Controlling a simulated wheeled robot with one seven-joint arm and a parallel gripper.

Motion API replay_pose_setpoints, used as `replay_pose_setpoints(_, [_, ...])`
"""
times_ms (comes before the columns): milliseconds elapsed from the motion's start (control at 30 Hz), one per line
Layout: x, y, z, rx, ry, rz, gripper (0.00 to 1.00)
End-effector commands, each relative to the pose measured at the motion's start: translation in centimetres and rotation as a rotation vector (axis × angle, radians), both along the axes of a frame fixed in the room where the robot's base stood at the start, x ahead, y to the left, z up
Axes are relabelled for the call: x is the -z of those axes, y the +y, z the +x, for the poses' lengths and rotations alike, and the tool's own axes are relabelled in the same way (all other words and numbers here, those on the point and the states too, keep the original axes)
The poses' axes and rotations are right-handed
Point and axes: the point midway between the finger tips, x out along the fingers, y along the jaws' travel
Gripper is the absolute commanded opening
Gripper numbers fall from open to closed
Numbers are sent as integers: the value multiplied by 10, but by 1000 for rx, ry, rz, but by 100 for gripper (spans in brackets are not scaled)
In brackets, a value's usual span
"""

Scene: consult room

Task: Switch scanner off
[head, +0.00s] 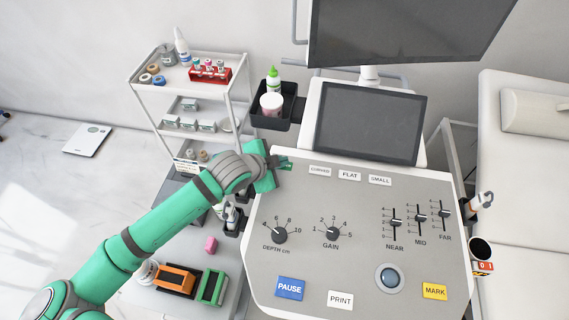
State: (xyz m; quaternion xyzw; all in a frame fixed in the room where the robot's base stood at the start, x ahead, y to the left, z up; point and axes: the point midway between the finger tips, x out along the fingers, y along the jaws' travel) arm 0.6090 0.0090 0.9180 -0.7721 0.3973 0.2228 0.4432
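The scanner's grey control panel (356,262) fills the lower right of the head view. It carries DEPTH and GAIN knobs, NEAR, MID and FAR sliders, a trackball, and PAUSE, PRINT and MARK buttons. Its small screen (369,123) and the large monitor (405,32) above are both dark. No switch marked for power can be made out. My gripper (286,163) is at the panel's upper left edge, left of the CURVED button (320,171). Its fingers are small and point right; I cannot tell their gap or whether they touch anything.
A black bin (271,118) with a green-capped bottle and a tub hangs left of the screen. A white trolley (190,87) with supplies stands behind my arm. A couch (525,150) is at right. A lower table (226,259) holds orange and green racks. Open floor lies at left.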

Motion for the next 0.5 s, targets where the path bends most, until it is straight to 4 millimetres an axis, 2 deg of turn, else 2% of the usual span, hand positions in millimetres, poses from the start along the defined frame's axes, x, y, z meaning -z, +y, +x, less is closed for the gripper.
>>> replay_pose_setpoints(300, [0, 1, 0, -2, 0, 1, 0])
replay_pose_setpoints(500, [-7, -4, 0, 6, 0, 1, 0])
